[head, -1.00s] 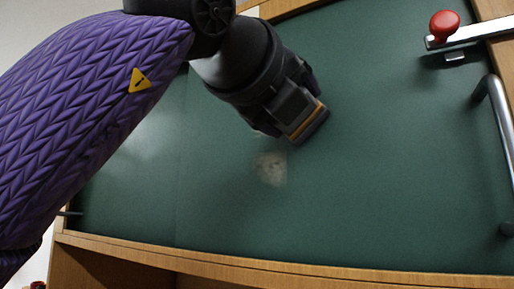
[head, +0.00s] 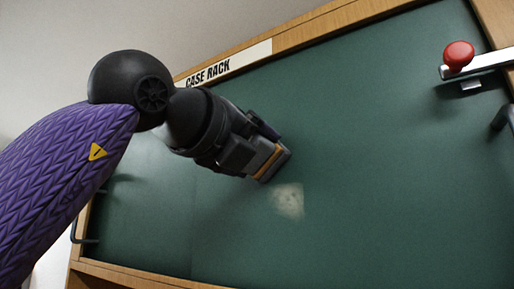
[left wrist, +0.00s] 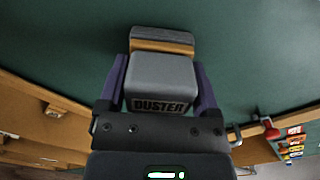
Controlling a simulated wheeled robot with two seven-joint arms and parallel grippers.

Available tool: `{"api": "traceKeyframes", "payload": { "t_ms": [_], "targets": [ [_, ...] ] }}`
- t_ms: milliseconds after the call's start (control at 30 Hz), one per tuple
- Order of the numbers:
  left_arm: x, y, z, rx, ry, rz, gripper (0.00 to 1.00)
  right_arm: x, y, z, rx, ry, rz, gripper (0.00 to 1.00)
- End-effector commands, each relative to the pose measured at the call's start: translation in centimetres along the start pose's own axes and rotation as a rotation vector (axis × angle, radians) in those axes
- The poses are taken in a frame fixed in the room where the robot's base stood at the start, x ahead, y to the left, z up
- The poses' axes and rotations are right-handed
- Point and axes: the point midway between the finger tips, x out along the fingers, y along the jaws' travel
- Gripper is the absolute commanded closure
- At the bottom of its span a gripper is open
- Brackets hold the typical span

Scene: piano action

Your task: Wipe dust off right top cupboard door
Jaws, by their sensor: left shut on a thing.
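The right top cupboard door (head: 390,190) is a dark green panel that fills most of the head view. A pale dust patch (head: 288,201) lies on it. My left gripper (head: 250,152) is shut on a grey duster (head: 272,165) with an orange-tan band. The duster is just above and left of the patch in the picture; whether it touches the door I cannot tell. In the left wrist view, the duster (left wrist: 162,82), lettered DUSTER, sits between both fingers, its far end toward the green panel. My right gripper is not in view.
A white CASE RACK label (head: 220,70) is on the wooden top frame. A latch with a red knob (head: 458,55) stands out at upper right, with a metal handle (head: 500,118) below it. Another handle (head: 80,232) is at far left.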

Motion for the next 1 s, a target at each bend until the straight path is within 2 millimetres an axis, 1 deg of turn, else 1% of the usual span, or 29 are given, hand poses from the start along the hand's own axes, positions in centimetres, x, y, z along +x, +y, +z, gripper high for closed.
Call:
{"api": "traceKeyframes", "payload": {
  "t_ms": [100, 300, 500, 600, 867, 1000],
  "targets": [
    [-0.6, 0.1, -0.1, 0.001, -0.002, -0.002, 0.66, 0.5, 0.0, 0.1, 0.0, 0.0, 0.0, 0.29],
    [-3.4, 0.2, -0.2, 0.002, -0.004, -0.002, 0.66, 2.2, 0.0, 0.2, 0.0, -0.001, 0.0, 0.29],
    [-5.7, 0.1, -0.1, 0.0, -0.002, -0.002, 0.66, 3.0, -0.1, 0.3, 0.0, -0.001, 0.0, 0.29],
    [-6.1, 0.0, 0.0, 0.001, -0.001, -0.002, 0.66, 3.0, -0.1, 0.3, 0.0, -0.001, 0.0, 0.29],
    [-6.2, 0.0, 0.0, 0.001, -0.001, -0.002, 0.66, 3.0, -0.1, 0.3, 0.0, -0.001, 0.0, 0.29],
    [-7.4, 0.1, -0.1, 0.001, -0.003, -0.002, 0.66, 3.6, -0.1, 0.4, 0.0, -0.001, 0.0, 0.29]
  ]
}}
